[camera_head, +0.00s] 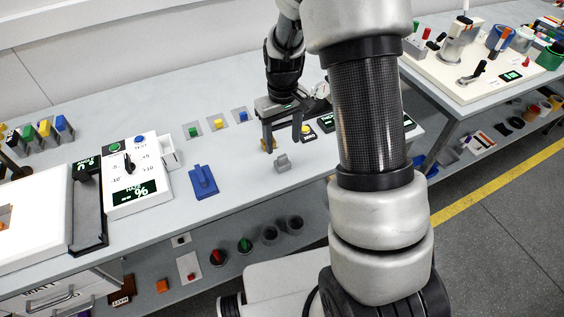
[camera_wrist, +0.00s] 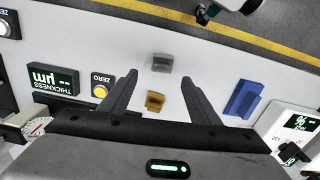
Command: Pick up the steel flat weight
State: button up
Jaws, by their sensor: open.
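The steel flat weight (camera_head: 283,163) looks like a small grey block with a raised part on top, standing on the pale bench. In the wrist view the grey block (camera_wrist: 162,63) lies just beyond my fingertips, near the bench edge. My gripper (camera_head: 282,138) is open, with its fingers pointing down towards the bench. In the wrist view the gap between my fingers (camera_wrist: 158,80) holds nothing gripped. A brass-coloured block (camera_wrist: 155,101) shows between the fingers, closer to the palm; in the head view it is partly hidden by a finger (camera_head: 268,145).
A blue block with a raised bar (camera_head: 203,182) lies to the left, also in the wrist view (camera_wrist: 243,99). A thickness gauge with display (camera_wrist: 53,79) and yellow button (camera_wrist: 100,92) stands close by. A white control box (camera_head: 135,175) is further left.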

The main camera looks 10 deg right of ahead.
aim_at(282, 156)
jog(key=shift+f, duration=0.95)
jog(key=shift+s+a+f, duration=0.1)
jog(key=shift+s+f, duration=0.05)
jog(key=shift+f, duration=1.2)
jog(key=shift+s+f, duration=0.15)
jog(key=shift+f, duration=1.2)
jog(key=shift+c, duration=0.2)
jog(key=c, duration=1.3)
